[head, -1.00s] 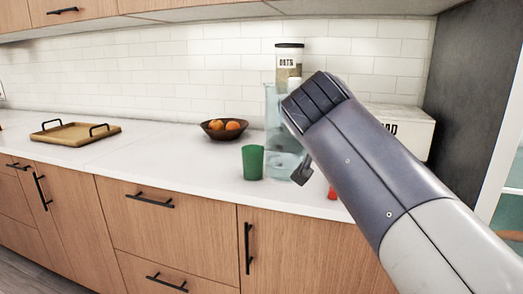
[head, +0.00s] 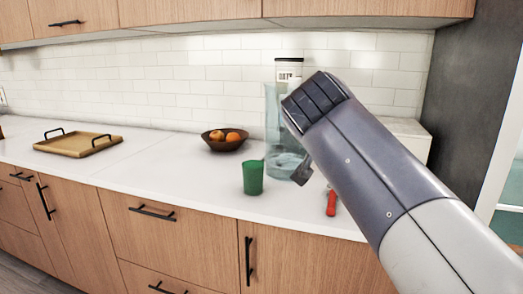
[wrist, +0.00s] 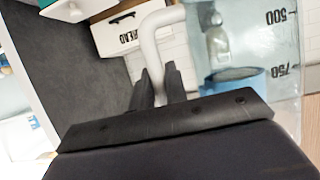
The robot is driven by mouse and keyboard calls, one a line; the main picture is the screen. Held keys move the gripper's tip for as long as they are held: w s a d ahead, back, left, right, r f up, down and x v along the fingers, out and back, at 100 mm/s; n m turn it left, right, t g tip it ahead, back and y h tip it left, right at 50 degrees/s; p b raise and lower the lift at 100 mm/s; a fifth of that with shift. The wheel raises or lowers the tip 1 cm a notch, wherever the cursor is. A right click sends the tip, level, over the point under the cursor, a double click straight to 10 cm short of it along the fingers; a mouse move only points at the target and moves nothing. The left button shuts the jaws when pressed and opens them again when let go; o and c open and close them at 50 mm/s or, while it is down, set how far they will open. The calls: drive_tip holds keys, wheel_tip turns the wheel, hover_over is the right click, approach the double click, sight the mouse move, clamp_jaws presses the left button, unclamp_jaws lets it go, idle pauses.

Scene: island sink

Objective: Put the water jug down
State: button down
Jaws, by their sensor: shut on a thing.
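The water jug (head: 272,125) is a tall, clear bluish vessel in the head view, behind and left of my gripper. Its white handle (wrist: 150,45) shows in the wrist view between my gripper's fingers (wrist: 160,82), which are shut on it. The wrist view also shows part of the jug's clear wall (wrist: 285,60), with 500 and 750 marks. In the head view my arm hides part of the jug and most of my gripper (head: 303,168). The jug looks upright, above or on the white counter (head: 185,178); I cannot tell whether its base touches.
A green cup (head: 253,178) stands just left of the jug. A bowl of fruit (head: 224,144) and an oats jar (head: 288,70) are behind. A red-handled object (head: 331,203) lies at the front edge, and a white bread box (head: 408,130) is at right. A wooden tray (head: 78,145) is far left.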

wheel_tip(320, 180, up, 17)
drive_tip(key=p, duration=1.7)
wheel_tip(320, 180, down, 32)
drive_tip(key=b, duration=3.3)
drive_tip(key=shift+f, duration=0.2)
drive_tip(key=shift+d, duration=0.1)
